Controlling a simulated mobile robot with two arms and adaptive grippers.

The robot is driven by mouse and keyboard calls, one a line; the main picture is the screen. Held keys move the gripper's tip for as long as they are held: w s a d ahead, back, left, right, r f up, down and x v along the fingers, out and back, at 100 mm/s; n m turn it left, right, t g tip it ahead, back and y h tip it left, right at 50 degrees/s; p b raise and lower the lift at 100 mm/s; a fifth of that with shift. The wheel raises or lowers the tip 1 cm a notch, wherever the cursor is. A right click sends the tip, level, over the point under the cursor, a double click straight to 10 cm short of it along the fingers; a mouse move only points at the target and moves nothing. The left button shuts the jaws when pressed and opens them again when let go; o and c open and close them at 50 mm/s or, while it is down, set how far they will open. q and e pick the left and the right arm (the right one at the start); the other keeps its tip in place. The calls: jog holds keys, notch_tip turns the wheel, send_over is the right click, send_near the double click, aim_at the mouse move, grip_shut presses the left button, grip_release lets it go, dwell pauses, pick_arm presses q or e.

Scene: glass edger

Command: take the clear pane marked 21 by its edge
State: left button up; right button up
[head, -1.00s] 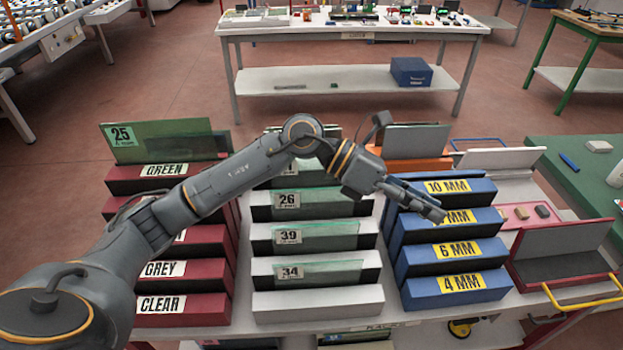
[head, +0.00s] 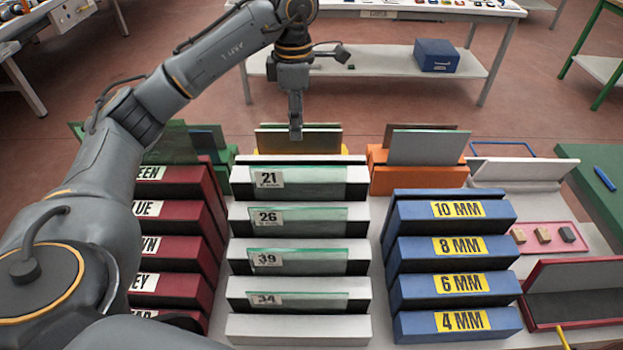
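The clear pane marked 21 (head: 318,175) stands in the rearmost slot of the white-and-black rack (head: 299,328) in the middle of the table. Its label is at its left end and its upper edge shows. My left gripper (head: 295,132) points down above and behind that edge in the picture, apart from the pane as far as I can see. Its fingers show as one narrow shape, so I cannot tell whether they are open or shut. Nothing shows in them. My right gripper is not in view.
Panes marked 26 (head: 315,216), 39 (head: 315,257) and 34 (head: 315,299) stand in nearer slots. A red rack (head: 180,210) is at left, partly behind my arm. A blue rack (head: 455,209) is at right. An orange holder (head: 420,178) with a grey pane is behind.

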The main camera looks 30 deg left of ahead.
aim_at(298, 168)
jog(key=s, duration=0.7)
pick_arm(q)
jog(key=f+p, duration=0.1)
jog(key=f, duration=0.2)
jog(key=f+p, duration=0.1)
jog(key=f, duration=0.2)
jog(key=s+f+p, duration=0.1)
jog(key=f, duration=0.2)
jog(key=shift+d+f, duration=0.15)
notch_tip(298, 168, down, 3)
jog(key=shift+w+f+p, duration=0.15)
jog(key=shift+p, duration=0.4)
jog(key=shift+f, duration=0.15)
jog(key=c, duration=0.7)
grip_shut()
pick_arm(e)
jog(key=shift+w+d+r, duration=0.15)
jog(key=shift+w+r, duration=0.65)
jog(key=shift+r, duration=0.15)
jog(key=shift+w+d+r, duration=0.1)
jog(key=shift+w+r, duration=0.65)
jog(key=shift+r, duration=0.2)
